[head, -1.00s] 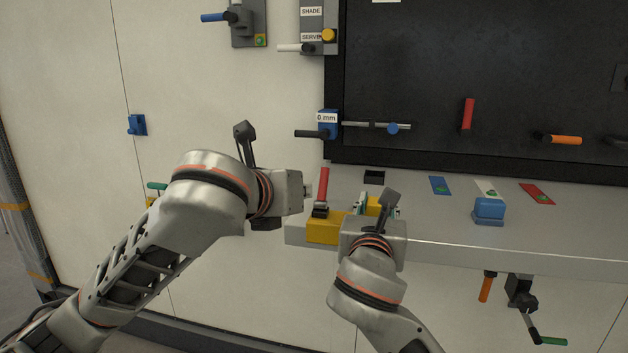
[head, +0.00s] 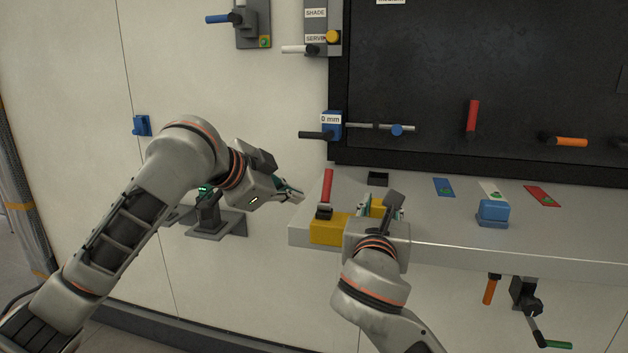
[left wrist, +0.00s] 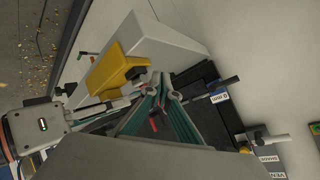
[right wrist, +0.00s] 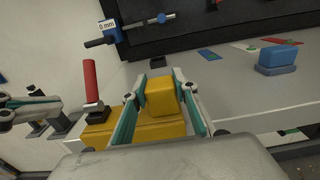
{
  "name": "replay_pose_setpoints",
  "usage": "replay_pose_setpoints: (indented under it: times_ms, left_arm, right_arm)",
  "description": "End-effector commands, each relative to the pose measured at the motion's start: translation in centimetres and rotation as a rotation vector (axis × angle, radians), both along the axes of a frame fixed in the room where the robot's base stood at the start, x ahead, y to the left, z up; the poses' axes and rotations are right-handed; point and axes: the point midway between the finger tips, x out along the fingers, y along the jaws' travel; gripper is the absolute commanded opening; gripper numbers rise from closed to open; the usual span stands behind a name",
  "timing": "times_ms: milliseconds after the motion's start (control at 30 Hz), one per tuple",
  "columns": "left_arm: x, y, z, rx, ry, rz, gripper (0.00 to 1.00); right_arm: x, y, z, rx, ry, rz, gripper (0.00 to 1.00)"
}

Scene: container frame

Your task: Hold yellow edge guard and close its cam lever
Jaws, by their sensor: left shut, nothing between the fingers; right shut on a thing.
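The yellow edge guard (head: 325,229) sits on the left end of the grey ledge. Its cam lever (head: 327,187) has a red handle standing nearly upright on a black base; the lever also shows in the right wrist view (right wrist: 91,80). My right gripper (right wrist: 163,108) is shut on the guard's raised yellow block (right wrist: 161,95), one finger on each side. My left gripper (head: 297,195) is shut and empty, just left of the lever and apart from it. The left wrist view shows its fingertips (left wrist: 163,88) close together, beside the guard (left wrist: 115,68).
A blue block (head: 492,211) stands on the grey ledge (head: 440,232) to the right, near blue, white and red plates. A black handle (head: 317,135) and rod jut out above the lever. A grey bracket (head: 215,225) is on the wall behind my left arm.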

Motion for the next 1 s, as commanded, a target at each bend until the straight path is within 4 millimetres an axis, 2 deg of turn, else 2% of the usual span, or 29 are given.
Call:
replay_pose_setpoints:
  times_ms: [600,1000]
  left_arm:
    - [1.8,2.4,1.3,-0.939,0.793,0.609,0.0]
    - [2.8,4.2,3.1,-1.448,1.34,1.003,0.0]
  right_arm:
    - [0.0,0.0,-0.1,-0.001,0.001,-0.001,0.0]
    - [0.0,0.0,-0.1,-0.001,0.001,-0.001,0.0]
